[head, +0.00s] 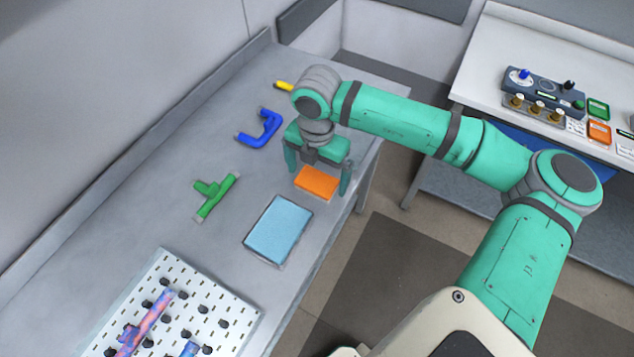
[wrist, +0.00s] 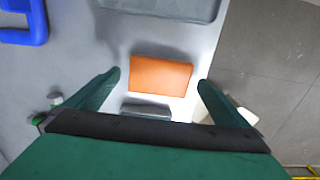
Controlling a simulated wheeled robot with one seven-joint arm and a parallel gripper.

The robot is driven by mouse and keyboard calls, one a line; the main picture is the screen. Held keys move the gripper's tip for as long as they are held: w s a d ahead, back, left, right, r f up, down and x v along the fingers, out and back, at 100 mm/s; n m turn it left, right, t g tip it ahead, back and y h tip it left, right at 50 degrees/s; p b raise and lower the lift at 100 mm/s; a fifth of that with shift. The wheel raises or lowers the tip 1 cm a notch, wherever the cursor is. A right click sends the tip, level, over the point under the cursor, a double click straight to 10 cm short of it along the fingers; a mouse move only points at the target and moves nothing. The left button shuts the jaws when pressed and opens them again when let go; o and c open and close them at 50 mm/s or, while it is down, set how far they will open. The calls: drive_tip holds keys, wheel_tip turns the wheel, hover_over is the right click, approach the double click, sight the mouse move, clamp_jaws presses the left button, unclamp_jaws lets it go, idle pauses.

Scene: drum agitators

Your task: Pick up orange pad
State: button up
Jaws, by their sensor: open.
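The orange pad (head: 317,183) lies flat on the grey bench near its right edge. In the wrist view the orange pad (wrist: 160,76) is a plain rectangle just beyond and between the fingers. My gripper (head: 318,178) is open and empty, pointing down over the pad with one finger to each side. In the wrist view my gripper (wrist: 160,85) shows both fingers spread wider than the pad. I cannot tell the exact height of the fingertips above the bench.
A light blue pad (head: 278,230) lies in front of the orange pad. A blue bent pipe (head: 262,130), a green tee pipe (head: 214,194) and a yellow piece (head: 284,86) lie nearby. A white pegboard (head: 222,312) is at the front. The bench's left side is bare.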

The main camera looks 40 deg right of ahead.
drive_tip(key=shift+f, duration=0.6)
drive_tip(key=c, duration=1.2)
drive_tip(key=shift+r, duration=0.1)
drive_tip(key=shift+r, duration=0.55)
drive_tip(key=s+d+r, duration=0.1)
drive_tip(key=s+r, duration=0.6)
drive_tip(key=s, duration=0.2)
drive_tip(key=s+d+r, duration=0.1)
drive_tip(key=s+r, duration=0.3)
drive_tip(key=shift+s+d+r, duration=0.3)
drive_tip(key=shift+s+r, duration=0.05)
